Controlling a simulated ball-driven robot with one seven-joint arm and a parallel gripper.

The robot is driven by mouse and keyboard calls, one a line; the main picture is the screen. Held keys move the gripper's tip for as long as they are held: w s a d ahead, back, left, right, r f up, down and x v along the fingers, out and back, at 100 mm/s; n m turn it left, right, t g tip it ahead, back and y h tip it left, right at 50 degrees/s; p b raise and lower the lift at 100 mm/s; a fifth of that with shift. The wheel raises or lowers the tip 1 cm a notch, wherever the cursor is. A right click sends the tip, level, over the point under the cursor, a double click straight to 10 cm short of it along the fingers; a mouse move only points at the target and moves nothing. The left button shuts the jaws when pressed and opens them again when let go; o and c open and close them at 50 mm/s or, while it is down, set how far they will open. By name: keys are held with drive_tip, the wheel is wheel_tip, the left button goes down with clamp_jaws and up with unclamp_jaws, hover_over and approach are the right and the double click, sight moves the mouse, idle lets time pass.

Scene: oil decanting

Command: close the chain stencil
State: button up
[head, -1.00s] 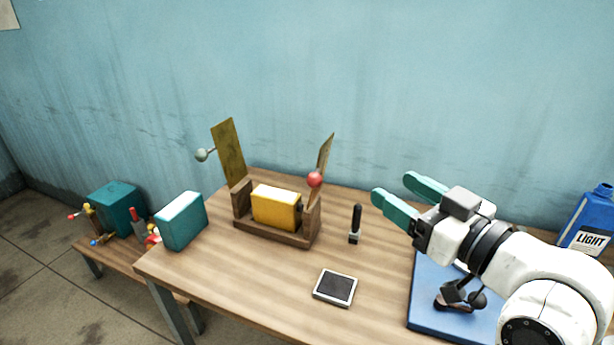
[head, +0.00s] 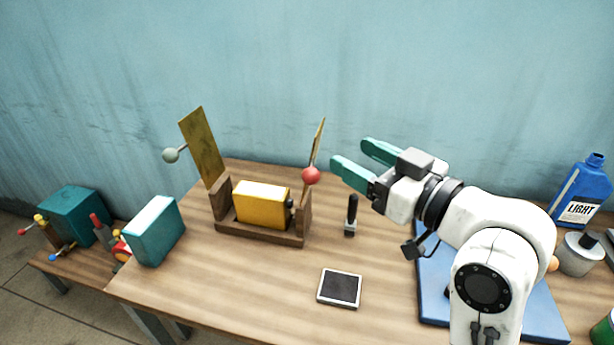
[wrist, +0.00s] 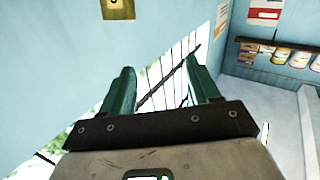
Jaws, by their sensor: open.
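A wooden cradle (head: 262,236) on the table holds a yellow block (head: 262,204). Two thin brass-coloured plates stand up at its ends, swung away from the block. The left plate (head: 202,147) leans left and has a pale green ball knob (head: 171,155). The right plate (head: 317,144) is seen nearly edge-on and has a red ball knob (head: 311,175). Any chain pattern on either plate is too small to tell. My gripper (head: 350,153) is open and empty, right of the red knob and apart from it. Its green fingers also show in the wrist view (wrist: 158,68).
A black-handled stamp (head: 351,216) stands right of the cradle, below my gripper. A dark pad (head: 339,287) lies in front. A teal-and-white block (head: 155,231) stands at the table's left edge. A blue mat (head: 433,292) and a blue bottle (head: 583,190) are at right.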

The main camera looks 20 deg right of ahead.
wheel_tip(320, 180, down, 2)
drive_tip(key=b, duration=0.9)
approach(318, 180)
drive_tip(key=x, duration=1.1)
drive_tip(key=shift+w+a+b, duration=0.25)
drive_tip(key=shift+w+b, duration=0.05)
drive_tip(key=shift+w, duration=0.05)
clamp_jaws()
